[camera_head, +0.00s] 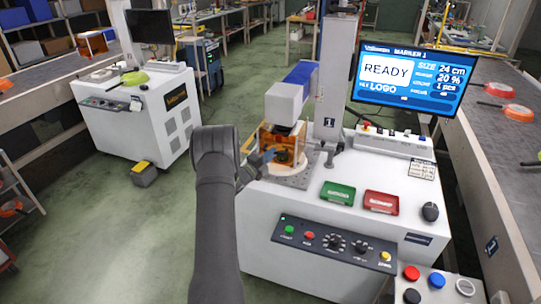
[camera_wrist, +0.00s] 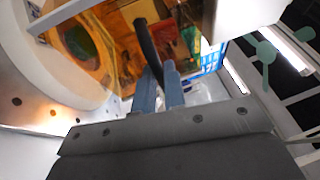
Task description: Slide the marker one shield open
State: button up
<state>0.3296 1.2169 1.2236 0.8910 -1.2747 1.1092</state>
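Marker one, with a "1" on its column (camera_head: 329,123), has a blue and white head (camera_head: 290,95) above its work plate. Its shield (camera_head: 286,147) is an orange see-through panel standing under the head; it also fills the upper part of the wrist view (camera_wrist: 118,35). A dark handle (camera_wrist: 147,42) on the shield runs down between the two blue fingers of my gripper (camera_wrist: 160,82). The fingers sit close against the handle on both sides. In the head view my gripper (camera_head: 262,158) is at the shield's left side. How far the shield stands open cannot be told.
The screen (camera_head: 408,80) reads READY. A conveyor with pans (camera_head: 515,112) runs at right. Another marker (camera_head: 135,100) stands at left.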

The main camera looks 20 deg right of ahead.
jog(key=shift+r, duration=0.1)
grip_shut()
notch_tip(320, 180, up, 11)
jog(key=shift+r, duration=0.2)
jog(key=o, duration=0.7)
grip_release()
jog(key=shift+a+f, duration=0.1)
jog(key=v, duration=1.7)
